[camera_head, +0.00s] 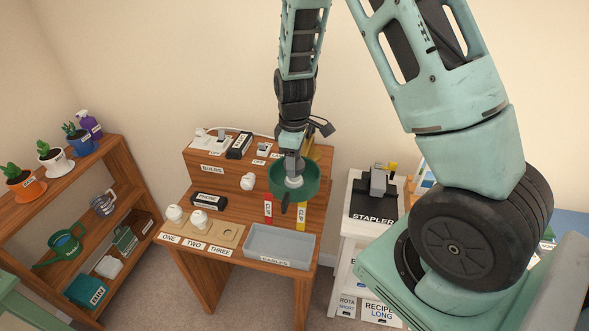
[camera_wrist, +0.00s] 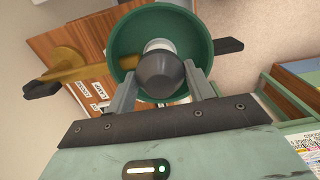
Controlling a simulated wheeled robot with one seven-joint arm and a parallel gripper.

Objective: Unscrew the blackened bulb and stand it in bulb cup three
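The blackened bulb (camera_wrist: 160,75) is a dark grey dome with a white part behind it, inside the green lamp shade (camera_wrist: 118,50). My gripper (camera_wrist: 161,70) reaches into the shade with one finger on each side of the bulb, and no gap shows between them and the glass. In the head view my gripper (camera_head: 293,172) is over the shade (camera_head: 312,185), and a white part shows below it. Bulb cup three (camera_head: 228,235) is empty at the right of the cup block. Cups one and two hold white bulbs (camera_head: 174,213) and (camera_head: 199,219).
A grey cables tray (camera_head: 262,260) lies right of the cups. Another white bulb (camera_head: 248,181) and a labelled black box (camera_head: 209,200) are behind them. A raised shelf marked bulbs (camera_head: 200,155) stands at the back. A stapler stand (camera_head: 372,210) is to the right.

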